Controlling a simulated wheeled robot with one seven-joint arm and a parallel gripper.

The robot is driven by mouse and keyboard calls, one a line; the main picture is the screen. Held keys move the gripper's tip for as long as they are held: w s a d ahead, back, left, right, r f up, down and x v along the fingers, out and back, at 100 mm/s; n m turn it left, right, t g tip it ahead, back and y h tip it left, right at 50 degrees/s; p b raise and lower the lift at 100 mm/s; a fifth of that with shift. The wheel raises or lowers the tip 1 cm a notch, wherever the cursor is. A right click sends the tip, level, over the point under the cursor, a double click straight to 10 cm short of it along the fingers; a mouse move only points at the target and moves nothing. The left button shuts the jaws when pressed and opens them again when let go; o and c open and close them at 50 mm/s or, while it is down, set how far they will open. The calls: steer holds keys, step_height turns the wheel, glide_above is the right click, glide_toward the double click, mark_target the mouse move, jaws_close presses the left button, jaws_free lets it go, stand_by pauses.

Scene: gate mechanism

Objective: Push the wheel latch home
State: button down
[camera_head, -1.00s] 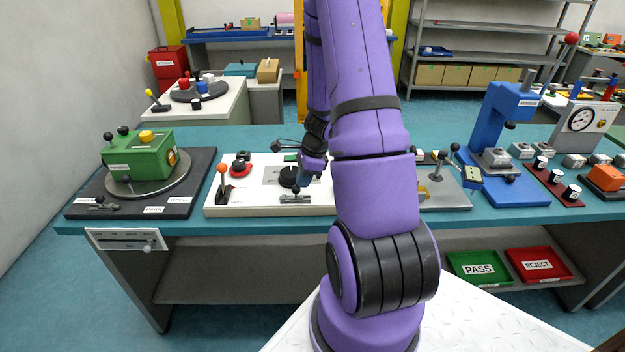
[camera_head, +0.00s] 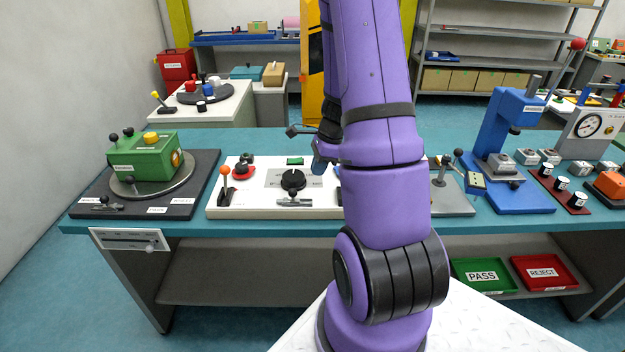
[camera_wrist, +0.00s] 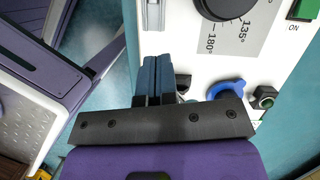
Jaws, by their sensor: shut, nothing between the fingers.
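The white panel (camera_head: 262,208) carries a black round wheel (camera_head: 293,180) on a grey scale. In front of the wheel is a small metal slide latch with a black knob (camera_head: 293,194), probably the wheel latch; whether it is fully home is too small to tell. My gripper (camera_head: 319,168) is above the panel, right of and behind the latch, apart from it, and partly hidden by my arm. In the wrist view its blue fingers (camera_wrist: 151,80) are shut together and empty, at the panel's edge. The wheel (camera_wrist: 222,5) shows at the top there; I cannot clearly make out the latch.
An orange-knobbed lever (camera_head: 225,180) and a red button (camera_head: 242,170) stand on the panel's left. A green box (camera_head: 143,157) on a turntable is further left. A blue press (camera_head: 505,140) stands at right. A blue ring (camera_wrist: 226,89) is near my fingers in the wrist view.

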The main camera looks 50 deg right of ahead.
steer(key=v, duration=0.5)
steer(key=shift+s+d+r, duration=0.15)
steer(key=shift+d+r, duration=0.1)
steer(key=shift+r, duration=0.1)
